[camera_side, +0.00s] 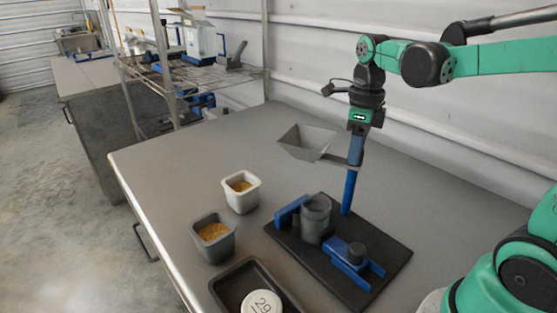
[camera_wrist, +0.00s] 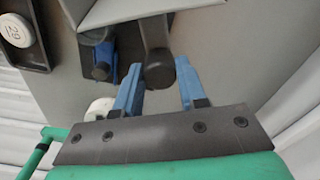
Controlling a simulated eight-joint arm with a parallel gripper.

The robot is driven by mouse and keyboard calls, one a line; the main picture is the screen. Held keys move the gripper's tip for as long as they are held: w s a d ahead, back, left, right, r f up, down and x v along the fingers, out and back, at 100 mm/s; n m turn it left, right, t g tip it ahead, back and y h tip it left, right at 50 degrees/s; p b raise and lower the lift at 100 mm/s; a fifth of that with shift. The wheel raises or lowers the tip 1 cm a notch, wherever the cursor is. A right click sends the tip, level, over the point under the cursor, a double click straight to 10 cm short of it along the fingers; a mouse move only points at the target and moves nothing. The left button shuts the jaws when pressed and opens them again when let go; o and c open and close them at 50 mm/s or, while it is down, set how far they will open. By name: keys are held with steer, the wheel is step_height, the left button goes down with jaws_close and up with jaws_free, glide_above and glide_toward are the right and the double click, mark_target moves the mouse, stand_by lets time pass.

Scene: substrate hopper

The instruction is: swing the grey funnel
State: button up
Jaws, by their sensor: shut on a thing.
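The grey funnel (camera_side: 307,141), a square hopper, hangs above the bench at the left of a blue post (camera_side: 349,192), joined by a grey arm. My gripper (camera_side: 356,160) points down at the top of the post, where the funnel's arm meets it. In the wrist view my gripper (camera_wrist: 160,84) has its two blue fingers on either side of a dark grey rounded arm end (camera_wrist: 157,50), shut on it. Part of the funnel's pale wall (camera_wrist: 125,10) shows at the top there. A grey cup (camera_side: 315,220) stands on the black base plate (camera_side: 385,262), in front of the funnel and not beneath it.
A white container (camera_side: 240,198) and a grey container (camera_side: 213,246), both with yellow grain, stand left of the plate. A black tray (camera_side: 235,286) holds a white disc marked 29 (camera_side: 262,302). Blue blocks (camera_side: 352,264) sit on the plate. The bench behind is clear.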

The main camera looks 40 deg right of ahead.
steer(key=n, duration=1.3)
steer(key=o, duration=0.9)
steer(key=shift+r, duration=3.55)
steer(key=shift+f, duration=0.1)
